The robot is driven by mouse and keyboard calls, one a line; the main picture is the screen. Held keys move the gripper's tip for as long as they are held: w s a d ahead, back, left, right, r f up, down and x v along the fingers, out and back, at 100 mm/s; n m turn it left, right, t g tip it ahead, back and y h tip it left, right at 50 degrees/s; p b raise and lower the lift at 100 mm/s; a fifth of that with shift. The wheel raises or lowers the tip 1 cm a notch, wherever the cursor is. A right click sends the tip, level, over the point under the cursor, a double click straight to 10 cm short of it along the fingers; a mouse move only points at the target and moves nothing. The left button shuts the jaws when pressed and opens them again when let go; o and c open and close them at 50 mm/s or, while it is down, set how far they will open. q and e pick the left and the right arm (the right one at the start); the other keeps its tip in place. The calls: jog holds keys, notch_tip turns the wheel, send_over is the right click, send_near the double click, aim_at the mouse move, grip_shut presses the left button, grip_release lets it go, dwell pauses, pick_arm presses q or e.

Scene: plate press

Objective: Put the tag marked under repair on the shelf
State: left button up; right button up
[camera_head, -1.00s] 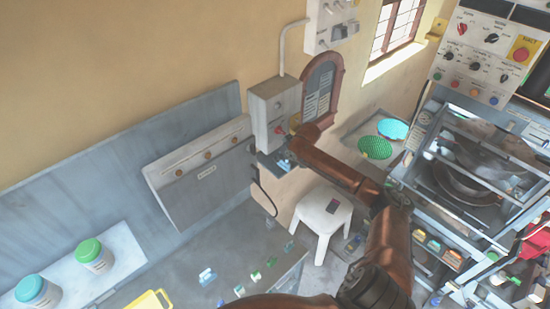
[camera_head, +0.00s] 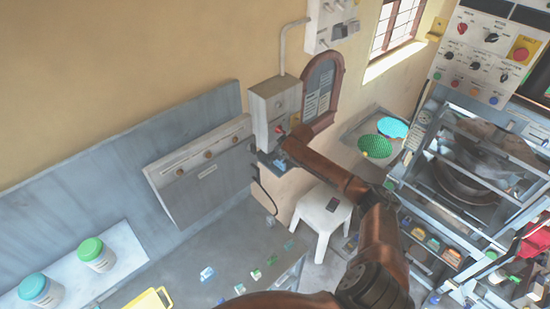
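Small tags or cards lie on the grey bench: a light-blue and white one (camera_head: 207,273), a greenish one (camera_head: 255,274) and others nearby. Their markings are too small to read, so I cannot tell which says under repair. A small ledge (camera_head: 268,160) juts from the wall below a grey box (camera_head: 274,108), with something light blue on it. My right gripper (camera_head: 281,150) is at the box's lower front, just above this ledge. Its fingers are too small and dark to show whether they are open or hold anything. My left gripper is not in view.
A white stool (camera_head: 322,222) with a dark item stands below my forearm. Two lidded jars (camera_head: 95,255) and a yellow-framed item (camera_head: 150,300) are at the lower left. A cluttered metal rack (camera_head: 470,190) stands at the right. The bench middle is fairly clear.

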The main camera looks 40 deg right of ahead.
jog(key=b+v, duration=0.1)
jog(key=v, duration=1.1)
jog(key=shift+r+b, duration=0.2)
jog(key=shift+b, duration=0.1)
jog(key=shift+a+f, duration=0.1)
jog(key=shift+f, duration=0.05)
